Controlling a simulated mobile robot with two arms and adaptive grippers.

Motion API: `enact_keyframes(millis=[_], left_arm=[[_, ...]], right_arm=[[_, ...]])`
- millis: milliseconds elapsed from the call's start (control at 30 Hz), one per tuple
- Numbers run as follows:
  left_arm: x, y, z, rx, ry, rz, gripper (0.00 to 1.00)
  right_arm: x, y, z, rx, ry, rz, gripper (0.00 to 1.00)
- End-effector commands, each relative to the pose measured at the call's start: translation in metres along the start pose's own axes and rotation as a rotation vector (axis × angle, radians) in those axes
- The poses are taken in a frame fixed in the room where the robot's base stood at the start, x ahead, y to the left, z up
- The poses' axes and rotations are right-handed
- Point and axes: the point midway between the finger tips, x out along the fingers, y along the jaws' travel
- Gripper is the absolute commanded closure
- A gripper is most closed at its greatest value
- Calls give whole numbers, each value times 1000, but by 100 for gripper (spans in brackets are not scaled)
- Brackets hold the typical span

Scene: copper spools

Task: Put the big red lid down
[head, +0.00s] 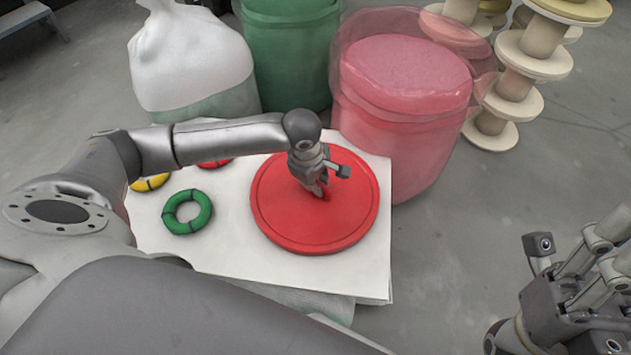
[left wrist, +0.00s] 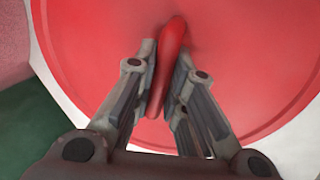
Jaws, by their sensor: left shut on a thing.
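The big red lid (head: 285,225) is a wide round disc over the right part of a white board, in the head view. I cannot tell if it touches the board. My left gripper (head: 322,192) is above the middle of the lid, pointing down, and is shut on its raised red handle. In the left wrist view, the handle (left wrist: 166,70) stands between the two fingers (left wrist: 168,85), and the lid (left wrist: 235,60) fills most of the picture. My right gripper (head: 598,275) is at the lower right, away from the lid; its fingertips are partly cut off by the frame edge.
The white board (head: 235,258) also bears a green ring (head: 187,212), a yellow ring (head: 150,183) and a red ring (head: 214,163). Behind stand a pink-red barrel (head: 405,130), a green barrel (head: 290,50) and a white sack (head: 190,60). Stacked spools (head: 515,85) stand at the upper right.

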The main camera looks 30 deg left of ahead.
Motion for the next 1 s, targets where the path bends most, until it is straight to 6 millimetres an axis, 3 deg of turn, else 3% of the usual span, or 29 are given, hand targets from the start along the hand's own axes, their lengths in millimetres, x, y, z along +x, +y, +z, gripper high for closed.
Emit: enact_keyframes(millis=[33,67,200,567,933,1000], left_arm=[[0,0,0,0,-1,-1,100],[1,0,0,0,-1,-1,83],[1,0,0,0,-1,0,66],[0,0,0,0,0,1,66],[-70,0,0,0,-1,-1,66],[-72,0,0,0,-1,-1,66]], right_arm=[[2,0,0,0,0,0,60],[1,0,0,0,0,0,60],[1,0,0,0,0,0,60],[-1,0,0,0,-1,0,60],[36,0,-6,0,-9,0,60],[34,2,13,-9,-108,2,60]])
